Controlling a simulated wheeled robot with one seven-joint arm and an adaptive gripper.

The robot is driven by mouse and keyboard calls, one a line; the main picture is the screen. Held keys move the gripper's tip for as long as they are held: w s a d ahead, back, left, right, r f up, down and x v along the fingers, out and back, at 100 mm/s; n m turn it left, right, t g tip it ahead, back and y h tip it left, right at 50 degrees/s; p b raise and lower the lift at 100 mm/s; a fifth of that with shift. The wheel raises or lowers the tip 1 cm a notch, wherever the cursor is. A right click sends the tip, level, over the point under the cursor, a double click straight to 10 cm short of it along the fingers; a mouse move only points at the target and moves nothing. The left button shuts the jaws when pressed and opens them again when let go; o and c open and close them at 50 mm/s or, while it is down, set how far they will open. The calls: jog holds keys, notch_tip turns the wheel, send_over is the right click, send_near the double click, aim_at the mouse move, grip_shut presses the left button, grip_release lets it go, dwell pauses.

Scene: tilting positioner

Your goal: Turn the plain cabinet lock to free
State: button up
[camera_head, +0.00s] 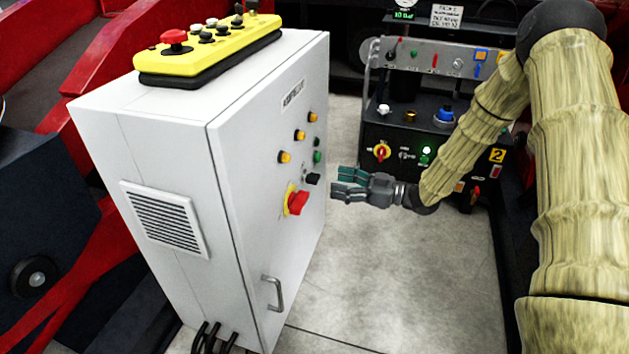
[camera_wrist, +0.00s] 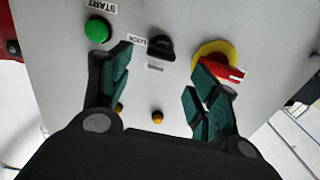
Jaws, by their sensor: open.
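The plain cabinet lock is a black knob (camera_wrist: 160,47) on the grey-white cabinet door, between two labels, one reading LOCK, in the wrist view. It also shows as a small black knob (camera_head: 313,179) in the head view. My gripper (camera_head: 347,184) is open and empty, a short way in front of the door. In the wrist view its two teal-padded fingers (camera_wrist: 164,68) are spread, with the knob beyond and between their tips. I see no contact with the knob. Which setting the knob points to I cannot tell.
A red rotary switch on a yellow plate (camera_wrist: 219,68) sits right of the lock, close to one finger. A green START button (camera_wrist: 98,29) sits left. The cabinet (camera_head: 262,190) carries a yellow control pendant (camera_head: 215,47) on top. Another panel (camera_head: 430,140) stands behind.

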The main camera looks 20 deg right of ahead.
aim_at(319, 178)
jog(key=b+x, duration=0.1)
jog(key=x, duration=0.7)
jog(key=shift+w+a+b, duration=0.1)
jog(key=shift+w+b, duration=0.05)
jog(key=shift+b, duration=0.15)
jog(key=c, duration=1)
